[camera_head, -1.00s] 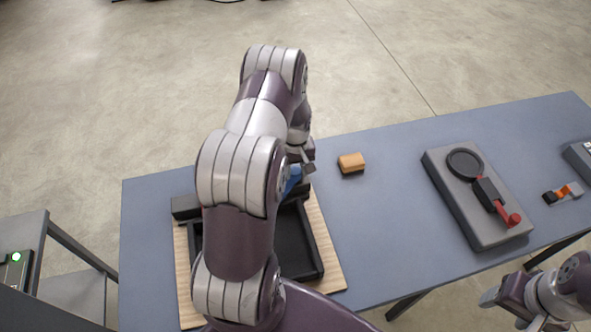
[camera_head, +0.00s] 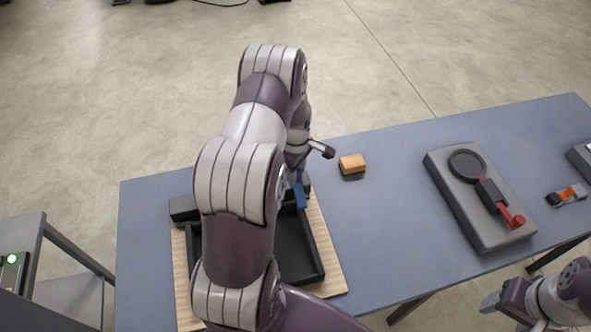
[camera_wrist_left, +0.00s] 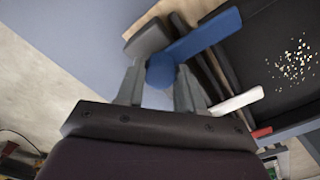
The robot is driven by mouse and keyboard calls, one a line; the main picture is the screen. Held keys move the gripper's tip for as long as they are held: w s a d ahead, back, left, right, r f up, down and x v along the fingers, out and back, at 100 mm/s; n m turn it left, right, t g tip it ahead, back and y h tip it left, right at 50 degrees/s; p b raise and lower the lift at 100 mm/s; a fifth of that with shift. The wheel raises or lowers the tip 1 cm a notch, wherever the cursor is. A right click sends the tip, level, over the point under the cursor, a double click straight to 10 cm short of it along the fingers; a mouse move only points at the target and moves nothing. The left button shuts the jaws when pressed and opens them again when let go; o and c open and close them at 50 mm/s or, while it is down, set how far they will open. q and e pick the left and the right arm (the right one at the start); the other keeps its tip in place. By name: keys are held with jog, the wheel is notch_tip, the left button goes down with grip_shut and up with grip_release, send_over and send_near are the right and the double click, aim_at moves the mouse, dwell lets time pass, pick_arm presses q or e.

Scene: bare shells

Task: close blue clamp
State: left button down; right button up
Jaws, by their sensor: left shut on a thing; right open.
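The blue clamp (camera_head: 300,194) stands at the back edge of the black tray, mostly hidden behind my left arm in the head view. In the left wrist view, its blue lever (camera_wrist_left: 205,36) ends in a round knob (camera_wrist_left: 161,70). My left gripper (camera_wrist_left: 158,82) is shut on this knob, with one finger on each side. The lever reaches from the knob over the tray's edge. In the head view, the left gripper's fingers are largely hidden by the arm. My right gripper (camera_head: 490,302) is open and empty at the lower right, off the table's front edge.
The black tray (camera_head: 313,250) lies on a wooden board (camera_head: 330,270). The wrist view shows a white lever (camera_wrist_left: 237,101), a red piece (camera_wrist_left: 262,132) and speckled bits in the tray. An orange block (camera_head: 352,163) and a grey fixture with a red handle (camera_head: 480,200) stand to the right.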

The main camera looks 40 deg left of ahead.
pick_arm(q)
jog(key=shift+n, duration=0.4)
jog(key=c, duration=0.7)
grip_release()
jog(key=shift+w+r, duration=0.1)
jog(key=shift+r, duration=0.3)
notch_tip(320, 180, up, 12)
jog(key=b, duration=0.2)
jog(key=shift+b, duration=0.35)
